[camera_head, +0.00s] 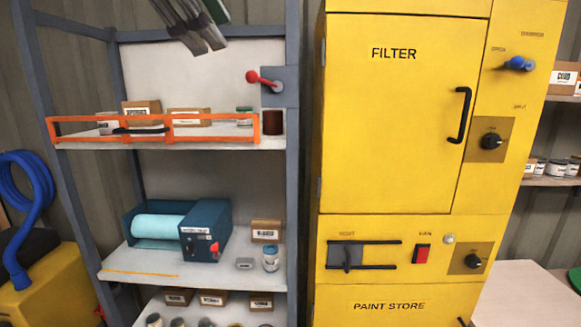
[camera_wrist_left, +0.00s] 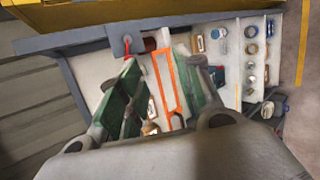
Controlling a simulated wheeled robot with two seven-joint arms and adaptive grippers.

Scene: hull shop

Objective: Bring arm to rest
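My left gripper (camera_head: 203,42) hangs in from the top of the head view, in front of the upper part of the shelf rack. In the left wrist view my left gripper (camera_wrist_left: 158,60) has its two green-padded fingers apart, with nothing between them but the background shelf. The red-knobbed lever (camera_head: 265,79) on a grey plate is to the right of and below the gripper in the head view, apart from it. The lever also shows in the left wrist view (camera_wrist_left: 127,46). My right gripper is in neither view.
An orange rail (camera_head: 165,118) fronts the upper shelf, which holds boxes and cans. A teal roller machine (camera_head: 206,232) stands on the middle shelf. The yellow filter cabinet (camera_head: 390,130) stands to the right. A blue hose (camera_head: 32,205) is at the far left.

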